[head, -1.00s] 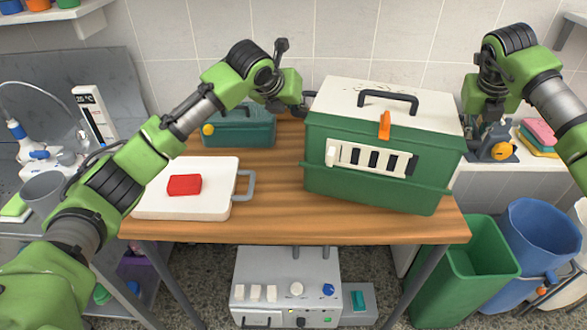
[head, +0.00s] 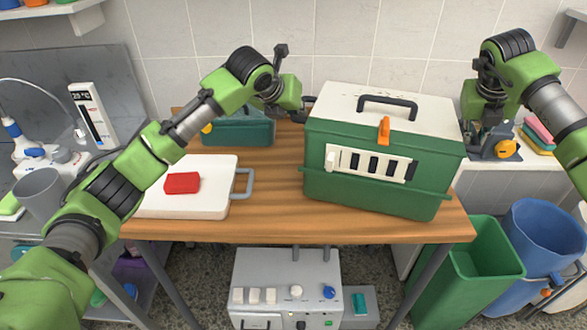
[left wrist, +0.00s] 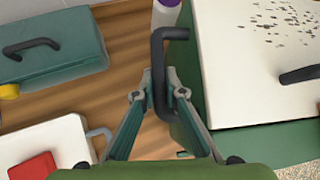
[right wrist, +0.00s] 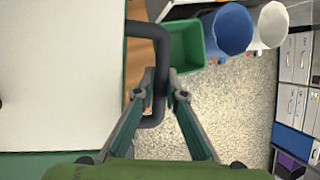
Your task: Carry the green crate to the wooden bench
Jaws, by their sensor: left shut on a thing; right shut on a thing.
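The green crate (head: 375,195) has a white lid with a dark top handle, an orange latch and a barred vent. It is upright over the right part of the wooden bench (head: 270,215); I cannot tell whether its base touches the wood. My left gripper (head: 305,107) is shut on its left side handle, a dark loop (left wrist: 158,50) between the fingers in the left wrist view. My right gripper (head: 470,128) is at its right end, shut on the other side handle (right wrist: 160,60). The crate's far side is hidden.
A white board (head: 215,208) with a red block (head: 182,183) lies on the bench's left part. A teal toolbox (head: 245,132) stands behind. Green (head: 455,275) and blue (head: 540,235) bins stand right of the bench. A grey machine (head: 285,275) is below it.

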